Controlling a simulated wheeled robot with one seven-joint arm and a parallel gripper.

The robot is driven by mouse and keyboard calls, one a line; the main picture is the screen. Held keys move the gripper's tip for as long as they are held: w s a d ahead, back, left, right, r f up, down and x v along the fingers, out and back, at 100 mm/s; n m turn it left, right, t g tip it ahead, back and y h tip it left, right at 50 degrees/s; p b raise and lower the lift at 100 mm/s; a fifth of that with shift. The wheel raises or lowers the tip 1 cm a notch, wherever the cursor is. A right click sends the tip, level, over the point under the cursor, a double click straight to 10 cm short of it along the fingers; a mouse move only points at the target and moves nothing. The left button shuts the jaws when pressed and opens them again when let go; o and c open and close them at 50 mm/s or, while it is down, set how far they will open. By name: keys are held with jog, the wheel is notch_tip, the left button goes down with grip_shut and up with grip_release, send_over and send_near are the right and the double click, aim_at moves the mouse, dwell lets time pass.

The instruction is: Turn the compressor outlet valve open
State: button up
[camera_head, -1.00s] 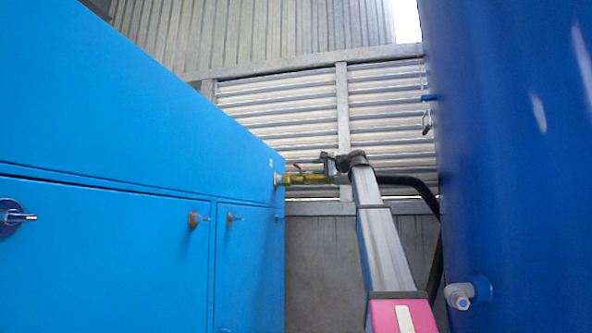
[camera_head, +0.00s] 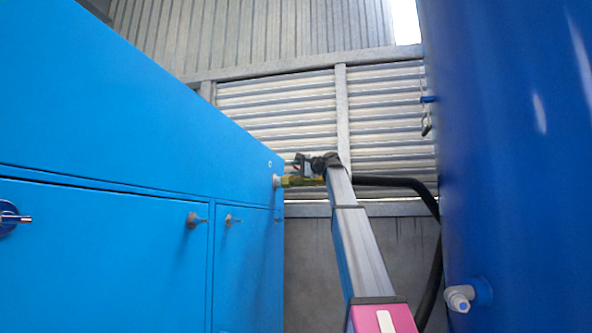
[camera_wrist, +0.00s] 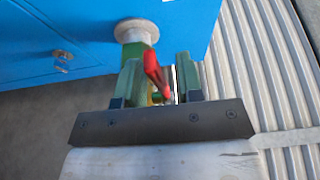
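The compressor outlet valve is a brass fitting (camera_head: 290,182) on the side of the blue compressor cabinet (camera_head: 120,130). Its red lever handle (camera_wrist: 154,72) shows in the wrist view, sticking up between the two green fingers of my gripper (camera_wrist: 159,78). My gripper is open, with a finger on each side of the handle and a gap visible on the right side. Whether the left finger touches the handle cannot be told. In the head view my gripper (camera_head: 303,164) is over the valve and hides the red handle.
A black hose (camera_head: 400,182) runs from behind my arm to the right and bends down beside the dark blue tank (camera_head: 510,150). The tank has a pipe stub (camera_head: 460,297) low down. A slatted metal wall (camera_head: 390,110) stands behind. The gap between cabinet and tank is narrow.

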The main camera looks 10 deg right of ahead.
aim_at(298, 168)
grip_shut()
jog(key=shift+d+n+g+y, duration=0.75)
jog(key=shift+n+g+y, duration=0.25)
jog(key=shift+g, duration=0.2)
jog(key=shift+s+d+n+g+y, duration=0.15)
jog(key=shift+d+n+g+y, duration=0.3)
jog(key=shift+n+g, duration=0.35)
jog(key=shift+s+d+n+g+y, duration=0.1)
jog(key=shift+d+n+g+y, duration=0.35)
jog(key=shift+g, duration=0.55)
jog(key=shift+a, duration=0.15)
grip_release()
jog(key=v, duration=1.1)
